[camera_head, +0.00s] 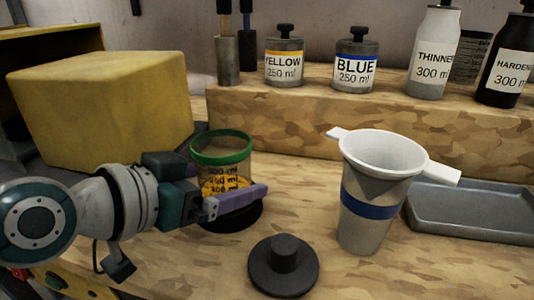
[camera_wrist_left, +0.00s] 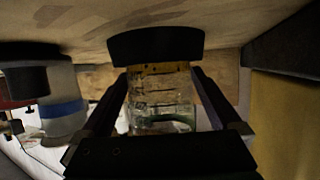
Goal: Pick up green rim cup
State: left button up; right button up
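The green rim cup (camera_head: 221,158) is clear with orange contents low inside and printed volume marks. It stands upright on a black round base (camera_head: 232,217) on the bench. It also shows upside down in the left wrist view (camera_wrist_left: 161,98). My left gripper (camera_head: 235,203) comes in low from the left, with one purple finger across the cup's front. In the left wrist view its two fingers (camera_wrist_left: 160,85) lie on either side of the cup and look open. Contact is hard to judge. My right gripper is not in view.
A grey cup with a blue band (camera_head: 369,212) holds a white funnel (camera_head: 385,155) to the right. A black knobbed lid (camera_head: 284,267) lies in front. A yellow box (camera_head: 105,105) is close behind my left arm. A grey tray (camera_head: 475,212) is far right; labelled bottles (camera_head: 355,68) stand on the raised shelf.

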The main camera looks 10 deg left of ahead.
pick_arm(q)
jog(key=c, duration=1.2)
jog(key=shift+c, duration=0.2)
